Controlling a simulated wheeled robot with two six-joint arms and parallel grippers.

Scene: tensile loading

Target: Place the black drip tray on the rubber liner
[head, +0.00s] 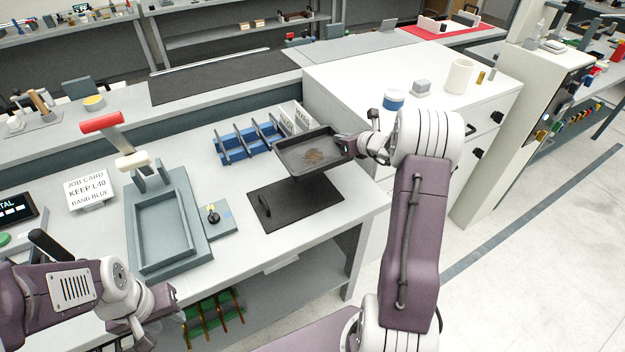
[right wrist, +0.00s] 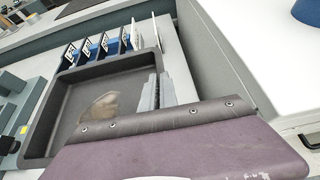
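The black drip tray (head: 303,153) is a shallow rectangular tray with a brownish stain on its floor. My right gripper (head: 352,145) is shut on the tray's right edge and holds it above the bench; the tray (right wrist: 60,125) also fills much of the right wrist view, with a finger over its rim. The rubber liner (head: 300,203) is a flat dark mat on the bench, below and in front of the tray. A small dark cylinder (head: 264,205) lies at its left edge. My left gripper (head: 155,325) is at the lower left, off the bench front; its fingers are unclear.
A blue rack with white cards (head: 248,142) stands behind the tray. A grey-green press fixture (head: 163,225) with a red handle stands left of the liner. A white cabinet (head: 425,75) rises at the right. A job card (head: 88,188) stands farther left.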

